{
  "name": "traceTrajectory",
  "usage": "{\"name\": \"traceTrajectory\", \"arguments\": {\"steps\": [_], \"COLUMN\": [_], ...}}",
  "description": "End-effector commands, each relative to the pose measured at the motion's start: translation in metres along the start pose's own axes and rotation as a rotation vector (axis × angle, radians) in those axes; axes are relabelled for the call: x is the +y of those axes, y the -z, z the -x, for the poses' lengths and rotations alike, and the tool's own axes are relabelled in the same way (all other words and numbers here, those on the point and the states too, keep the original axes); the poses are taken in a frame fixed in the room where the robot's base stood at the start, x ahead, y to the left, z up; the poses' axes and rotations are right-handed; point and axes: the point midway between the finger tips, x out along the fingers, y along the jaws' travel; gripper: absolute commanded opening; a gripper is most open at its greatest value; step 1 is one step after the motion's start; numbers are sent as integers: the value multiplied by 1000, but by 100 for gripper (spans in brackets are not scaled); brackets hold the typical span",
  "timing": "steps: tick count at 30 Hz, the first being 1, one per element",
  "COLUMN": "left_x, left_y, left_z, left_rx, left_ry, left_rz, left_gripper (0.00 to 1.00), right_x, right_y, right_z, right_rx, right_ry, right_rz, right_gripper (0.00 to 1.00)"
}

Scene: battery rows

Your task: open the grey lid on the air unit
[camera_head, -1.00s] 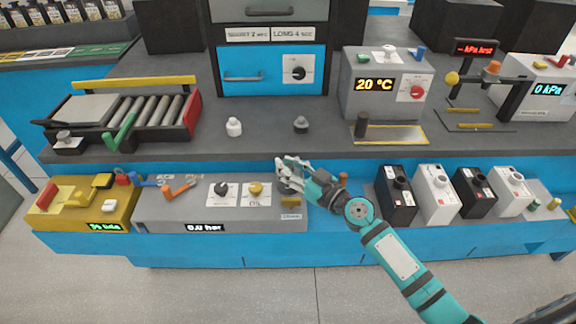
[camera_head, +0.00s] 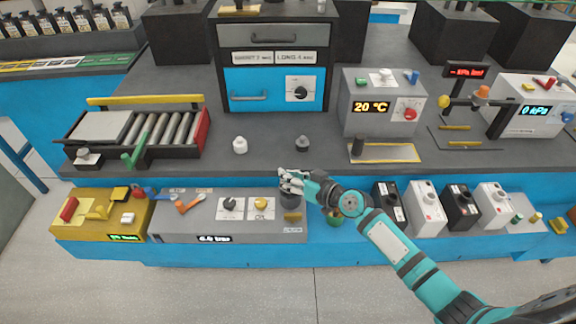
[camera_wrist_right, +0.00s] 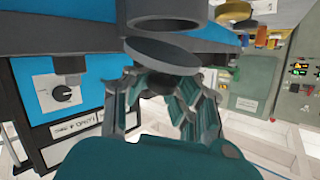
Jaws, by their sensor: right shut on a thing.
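The air unit (camera_head: 175,223) is a long grey box on the low front shelf, with a lit bar readout, dials and an orange lever. A short dark grey cylinder (camera_head: 291,199) stands at its right end. My right gripper (camera_head: 291,181) is just above this cylinder. In the right wrist view, the fingers are shut on a grey round lid (camera_wrist_right: 165,52). The lid lies beside the open-looking end of a grey cylinder (camera_wrist_right: 165,20), with a gap and a tilt between them. Fingers partly hide the lid in the head view. My left gripper is out of view.
A yellow unit (camera_head: 95,215) adjoins on the left. Several black and white boxes (camera_head: 427,205) stand to the right, near my right arm. A white knobbed piece (camera_head: 240,146) and a dark one (camera_head: 302,144) stand on the upper bench behind.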

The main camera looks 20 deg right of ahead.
Motion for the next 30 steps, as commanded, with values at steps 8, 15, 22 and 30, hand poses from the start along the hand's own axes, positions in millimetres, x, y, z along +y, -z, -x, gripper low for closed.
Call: {"name": "traceTrajectory", "arguments": {"steps": [8,15,22,30], "left_x": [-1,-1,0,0], "left_y": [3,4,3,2], "left_z": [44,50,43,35], "left_rx": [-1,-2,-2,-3], "left_ry": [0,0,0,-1], "left_rz": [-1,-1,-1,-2], "left_gripper": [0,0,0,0], "right_x": [10,19,27,33], "right_y": [15,20,23,27], "right_z": [-4,-12,-20,-25], "right_rx": [-195,-350,-478,-581], "right_ry": [-6,-8,-9,-8], "right_rz": [-184,-346,-480,-586], "right_gripper": [0,0,0,0]}}
